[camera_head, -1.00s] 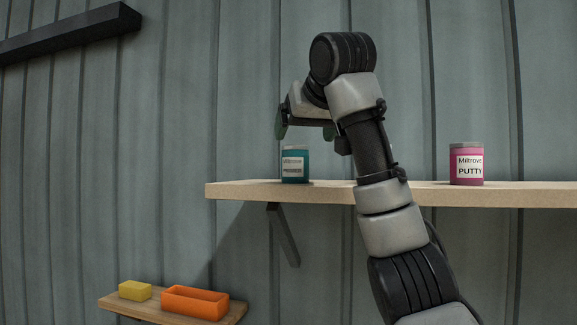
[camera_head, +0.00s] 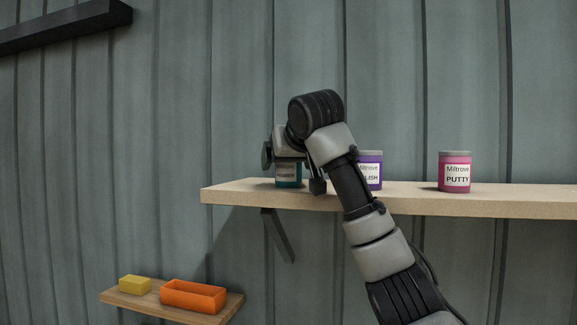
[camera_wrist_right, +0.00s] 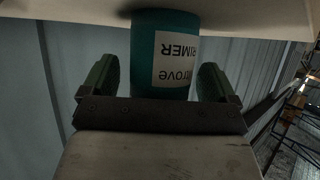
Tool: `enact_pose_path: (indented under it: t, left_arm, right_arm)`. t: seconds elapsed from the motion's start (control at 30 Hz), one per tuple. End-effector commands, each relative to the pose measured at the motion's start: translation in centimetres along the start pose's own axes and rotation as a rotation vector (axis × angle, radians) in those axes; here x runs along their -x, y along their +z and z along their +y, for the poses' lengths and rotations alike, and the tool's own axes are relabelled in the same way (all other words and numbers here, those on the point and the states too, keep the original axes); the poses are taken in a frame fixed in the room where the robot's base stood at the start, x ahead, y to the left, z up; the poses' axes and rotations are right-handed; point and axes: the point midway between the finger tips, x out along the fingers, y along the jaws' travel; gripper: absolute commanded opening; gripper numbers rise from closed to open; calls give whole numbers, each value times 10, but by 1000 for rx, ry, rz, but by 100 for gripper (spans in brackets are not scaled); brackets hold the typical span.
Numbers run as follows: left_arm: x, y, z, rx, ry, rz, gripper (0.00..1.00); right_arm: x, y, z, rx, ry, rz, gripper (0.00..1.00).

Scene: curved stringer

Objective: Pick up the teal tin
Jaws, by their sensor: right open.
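The teal tin (camera_head: 289,181) stands upright on the wooden shelf (camera_head: 240,192), near its left end. Its top is hidden behind my right gripper (camera_head: 283,160) in the head view. In the right wrist view the teal tin (camera_wrist_right: 152,75) shows upside down, with a white label reading "PRIMER". My right gripper (camera_wrist_right: 158,82) is open there, with one green-padded finger on each side of the tin. Gaps show between the pads and the tin. My left gripper is not in view.
A purple tin (camera_head: 372,170) stands behind my right arm on the shelf, and a pink putty tin (camera_head: 455,172) stands further right. A lower shelf (camera_head: 150,303) holds a yellow block (camera_head: 135,285) and an orange tray (camera_head: 193,296). A dark beam (camera_head: 65,27) is at upper left.

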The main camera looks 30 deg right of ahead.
Motion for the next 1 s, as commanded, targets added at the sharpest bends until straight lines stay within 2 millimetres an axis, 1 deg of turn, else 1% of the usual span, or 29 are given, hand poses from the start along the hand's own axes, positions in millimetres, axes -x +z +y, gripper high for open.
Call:
enact_pose_path:
  t: [0.03,0.17,0.3,0.4,0.63,0.77,0.87,1.0]
  left_arm:
    - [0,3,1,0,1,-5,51]
    - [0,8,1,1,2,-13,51]
    - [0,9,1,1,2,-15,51]
    - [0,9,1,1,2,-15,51]
    - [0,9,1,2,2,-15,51]
    - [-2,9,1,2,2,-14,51]
    - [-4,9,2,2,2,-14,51]
    - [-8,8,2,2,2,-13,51]
  right_arm:
    - [0,0,0,0,0,0,86]
    - [0,0,0,0,0,0,66]
    - [0,0,0,0,0,0,45]
    - [1,0,0,0,0,1,32]
    - [1,-1,0,0,0,1,32]
    - [3,-4,0,-1,0,2,32]
    - [6,-10,-1,-1,-1,3,32]
    - [15,-25,-1,-2,-3,2,32]
